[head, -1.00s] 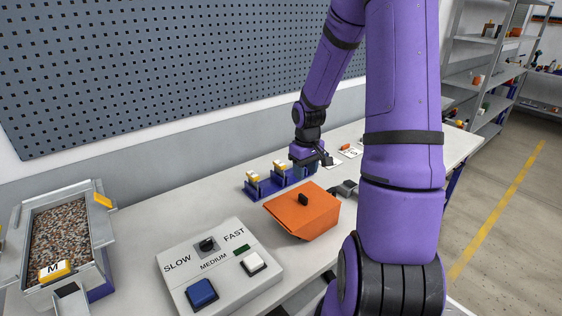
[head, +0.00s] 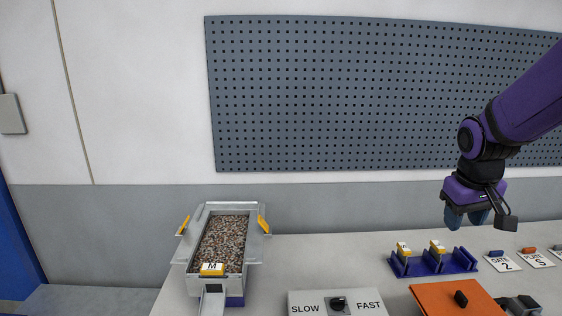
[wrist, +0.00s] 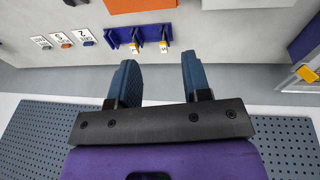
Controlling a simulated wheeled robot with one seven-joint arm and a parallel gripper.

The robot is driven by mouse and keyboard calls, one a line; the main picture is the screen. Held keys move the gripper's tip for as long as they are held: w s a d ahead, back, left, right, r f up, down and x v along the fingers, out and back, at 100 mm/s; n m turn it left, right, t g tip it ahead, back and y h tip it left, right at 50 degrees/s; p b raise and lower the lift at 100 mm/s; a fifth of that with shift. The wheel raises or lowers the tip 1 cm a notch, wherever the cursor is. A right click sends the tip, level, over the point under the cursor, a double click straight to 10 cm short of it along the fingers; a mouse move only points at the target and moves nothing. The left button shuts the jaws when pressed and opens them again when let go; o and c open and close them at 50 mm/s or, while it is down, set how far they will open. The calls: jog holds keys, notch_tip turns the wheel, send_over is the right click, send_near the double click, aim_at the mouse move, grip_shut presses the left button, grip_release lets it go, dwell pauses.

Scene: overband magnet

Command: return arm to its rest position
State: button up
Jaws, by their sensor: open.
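My purple arm comes in from the right in the head view. My gripper (head: 467,218) points down above the back of the table, over the area by the blue rack, and touches nothing. In the wrist view my gripper (wrist: 156,80) shows two blue fingers set wide apart with nothing between them.
A blue rack (head: 460,262) holds two yellow-topped pieces. An orange box (head: 440,300), a SLOW–FAST control panel (head: 310,297) and a gravel-filled trough (head: 187,285) stand on the table (head: 310,250). Number cards (head: 503,263) lie at right. A pegboard (head: 340,95) hangs behind.

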jog(key=s+a+r+t+y, duration=0.1)
jog(key=s+a+r, duration=0.4)
jog(key=s, duration=0.2)
jog(key=s+a+r+t, duration=0.2)
jog(key=s+a+r, duration=0.3)
jog(key=s, duration=0.2)
jog(key=shift+s+a+y, duration=0.15)
jog(key=shift+a+y, duration=0.2)
jog(key=shift+y, duration=0.05)
dwell(1.3)
